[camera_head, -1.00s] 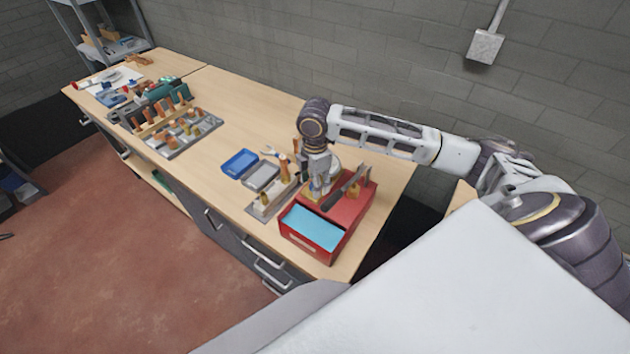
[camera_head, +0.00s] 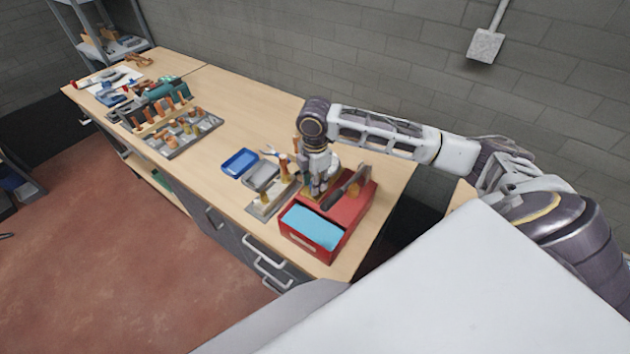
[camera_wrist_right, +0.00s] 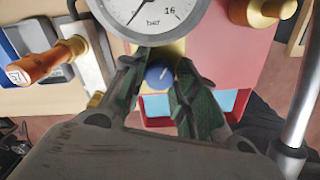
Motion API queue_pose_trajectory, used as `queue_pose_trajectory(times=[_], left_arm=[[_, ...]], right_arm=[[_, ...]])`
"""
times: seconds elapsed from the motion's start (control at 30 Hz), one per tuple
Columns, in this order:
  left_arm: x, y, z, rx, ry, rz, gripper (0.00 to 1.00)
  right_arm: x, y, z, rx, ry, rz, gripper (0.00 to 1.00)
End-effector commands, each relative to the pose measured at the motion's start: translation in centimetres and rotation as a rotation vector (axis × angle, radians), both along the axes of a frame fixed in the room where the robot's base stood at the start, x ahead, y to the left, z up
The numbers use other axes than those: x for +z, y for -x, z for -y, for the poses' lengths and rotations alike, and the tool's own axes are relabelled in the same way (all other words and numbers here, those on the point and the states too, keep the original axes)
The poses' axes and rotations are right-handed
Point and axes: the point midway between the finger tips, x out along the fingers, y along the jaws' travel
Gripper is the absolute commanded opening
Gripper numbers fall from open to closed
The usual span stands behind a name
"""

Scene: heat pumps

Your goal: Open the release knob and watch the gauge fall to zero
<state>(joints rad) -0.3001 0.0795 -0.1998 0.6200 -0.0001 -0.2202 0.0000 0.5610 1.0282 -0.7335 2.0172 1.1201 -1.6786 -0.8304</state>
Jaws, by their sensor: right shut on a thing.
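The pressure gauge (camera_wrist_right: 150,12) shows at the top of the right wrist view, cut off by the edge. Its white dial reads "bar" and 16, and its dark needle points to the lower left. Below it is a small blue round knob (camera_wrist_right: 158,76) on a yellow brass body. My right gripper (camera_wrist_right: 163,72) has its fingers on both sides of the knob and is shut on it. My left gripper is out of view.
A blue tray (camera_head: 240,162) and a grey tray (camera_head: 262,177) lie left of the gripper. A copper stub with a numbered tag (camera_wrist_right: 40,66) stands close by. A tool rack (camera_head: 185,133) is farther left. The bench (camera_head: 240,105) is clear behind the trays.

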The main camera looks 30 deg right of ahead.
Motion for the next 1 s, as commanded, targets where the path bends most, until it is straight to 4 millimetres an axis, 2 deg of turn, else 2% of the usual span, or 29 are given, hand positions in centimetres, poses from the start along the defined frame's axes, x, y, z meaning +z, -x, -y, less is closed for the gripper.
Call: queue_pose_trajectory(times=[0.7, 1.0], left_arm=[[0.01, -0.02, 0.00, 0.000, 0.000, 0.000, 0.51], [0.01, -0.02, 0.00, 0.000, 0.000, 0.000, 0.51]], right_arm=[[0.08, -0.13, 0.07, 0.404, 0.002, 0.002, 0.05], [0.09, -0.15, 0.04, 0.494, 0.001, 0.002, 0.05]])
